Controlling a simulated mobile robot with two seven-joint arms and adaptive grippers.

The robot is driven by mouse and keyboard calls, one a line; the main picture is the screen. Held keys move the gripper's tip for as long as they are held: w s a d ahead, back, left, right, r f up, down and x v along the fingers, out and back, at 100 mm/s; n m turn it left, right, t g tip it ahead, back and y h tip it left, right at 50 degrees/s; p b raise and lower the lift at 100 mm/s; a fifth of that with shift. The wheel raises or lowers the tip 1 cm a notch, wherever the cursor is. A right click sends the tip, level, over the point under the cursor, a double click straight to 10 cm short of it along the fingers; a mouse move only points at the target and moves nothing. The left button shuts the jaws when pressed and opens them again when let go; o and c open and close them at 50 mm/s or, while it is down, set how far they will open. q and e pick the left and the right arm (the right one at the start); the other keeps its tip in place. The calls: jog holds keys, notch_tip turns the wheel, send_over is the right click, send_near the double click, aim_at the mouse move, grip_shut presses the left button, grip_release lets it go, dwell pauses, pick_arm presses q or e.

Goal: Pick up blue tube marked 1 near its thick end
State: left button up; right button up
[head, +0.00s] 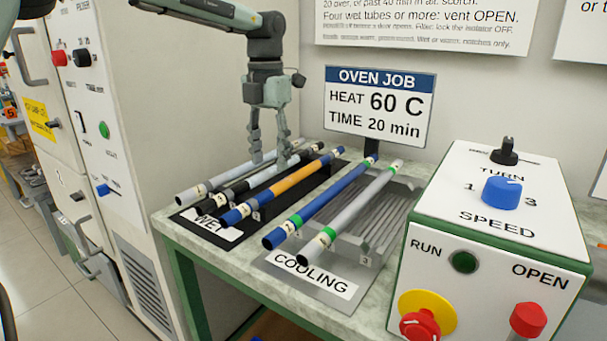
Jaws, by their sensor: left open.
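A blue tube (328,195) with a green band near its front end lies slanting on the cooling rack, its near end toward me. A small label shows near that end, but I cannot read its number for certain. Another tube, blue at both ends with an orange middle (291,184), lies on the wet tray to its left. I cannot tell which end of either tube is thicker. My left gripper (269,160) is open, pointing down at the far part of the wet tray tubes, left of the cooling rack's blue tube. It holds nothing visible. My right gripper is not in view.
A grey tube (352,208) lies beside the blue one on the cooling rack (314,287). A grey-white tube (213,183) and a black-and-grey tube (240,188) lie on the wet tray (215,228). An oven sign (377,105) stands behind; a control box (500,215) stands right.

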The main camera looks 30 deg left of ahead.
aim_at(268, 190)
pick_arm(q)
jog(key=f, duration=0.4)
jog(key=s+f, duration=0.1)
jog(key=f, duration=0.1)
jog(key=shift+f+p, duration=0.2)
jog(key=shift+p, duration=0.15)
jog(key=shift+f, duration=0.25)
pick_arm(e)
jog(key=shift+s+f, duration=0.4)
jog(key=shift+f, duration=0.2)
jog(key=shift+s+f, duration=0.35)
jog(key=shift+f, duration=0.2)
pick_arm(q)
jog(key=shift+c, duration=0.3)
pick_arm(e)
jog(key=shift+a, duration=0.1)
pick_arm(q)
grip_shut()
